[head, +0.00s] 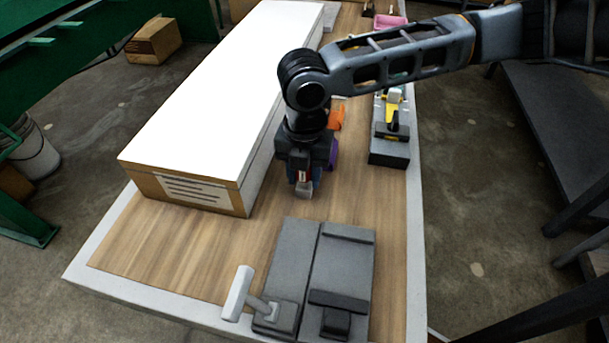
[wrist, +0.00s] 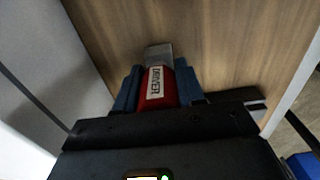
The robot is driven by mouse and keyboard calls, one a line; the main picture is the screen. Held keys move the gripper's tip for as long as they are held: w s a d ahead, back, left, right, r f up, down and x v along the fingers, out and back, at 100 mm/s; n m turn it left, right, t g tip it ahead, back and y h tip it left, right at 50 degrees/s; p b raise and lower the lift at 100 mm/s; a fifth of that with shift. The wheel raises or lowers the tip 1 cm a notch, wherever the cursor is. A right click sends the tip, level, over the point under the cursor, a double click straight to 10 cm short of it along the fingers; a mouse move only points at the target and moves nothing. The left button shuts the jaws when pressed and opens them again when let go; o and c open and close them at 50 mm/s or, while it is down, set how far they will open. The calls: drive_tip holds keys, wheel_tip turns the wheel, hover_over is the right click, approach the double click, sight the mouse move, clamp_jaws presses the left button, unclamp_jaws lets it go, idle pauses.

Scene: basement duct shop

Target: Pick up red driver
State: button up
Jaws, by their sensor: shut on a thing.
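The red driver (wrist: 158,92) has a white label reading "DRIVER" and a grey end. In the wrist view it sits between the two blue fingers of my gripper (wrist: 156,88), which is shut on it. In the head view my gripper (head: 303,182) points down over the wooden bench, just right of the long white-topped box. There only a small part of the driver (head: 301,177) shows, with its grey end low. The rest of it is hidden by the gripper. I cannot tell whether it touches the bench top.
The long box (head: 215,90) stands close on the left. Grey tool blocks (head: 320,270) with a handle lie in front. A dark holder with a yellow item (head: 390,130) is to the right. Orange (head: 336,117) and purple (head: 333,153) things are partly hidden behind my gripper. Bare bench (head: 160,240) lies front left.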

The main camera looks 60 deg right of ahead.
drive_tip(key=r, duration=0.2)
drive_tip(key=d+r, duration=0.1)
drive_tip(key=r, duration=0.1)
drive_tip(key=shift+d+r+b, duration=0.15)
drive_tip(key=shift+r+b, duration=0.05)
drive_tip(key=shift+b, duration=0.15)
drive_tip(key=s+d+r+b, duration=0.1)
drive_tip(key=d+r, duration=0.5)
drive_tip(key=d, duration=0.4)
drive_tip(key=shift+s+d+r, duration=0.15)
drive_tip(key=shift+s+r, duration=0.05)
drive_tip(key=shift+s, duration=0.15)
drive_tip(key=o, duration=0.6)
drive_tip(key=c, duration=0.5)
